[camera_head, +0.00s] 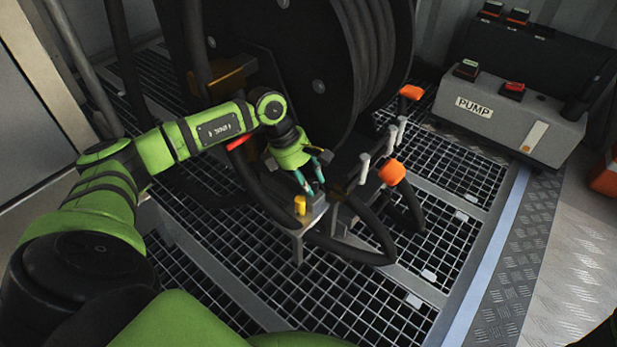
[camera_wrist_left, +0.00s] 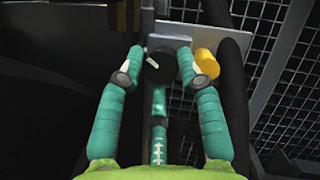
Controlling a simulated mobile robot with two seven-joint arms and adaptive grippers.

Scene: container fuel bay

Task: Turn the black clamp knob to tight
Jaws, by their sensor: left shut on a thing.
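The black clamp knob (camera_wrist_left: 159,68) sits between the fingertips of my left gripper (camera_wrist_left: 160,62) in the left wrist view. It is round and dark, with a small pale mark on its face. The teal fingers close on it from both sides. In the head view my left gripper (camera_head: 316,188) reaches down to the metal bracket (camera_head: 304,222) in front of the hose reel, and the knob is hidden there by the fingers. A yellow cylinder (camera_head: 300,205) stands on the bracket beside the gripper; it also shows in the left wrist view (camera_wrist_left: 206,63), right of the knob. My right gripper is not in view.
A large black hose reel (camera_head: 300,60) stands behind the bracket. Thick black hoses loop around it. A grey pump box (camera_head: 510,115) is at the far right. Open grating floor lies in front.

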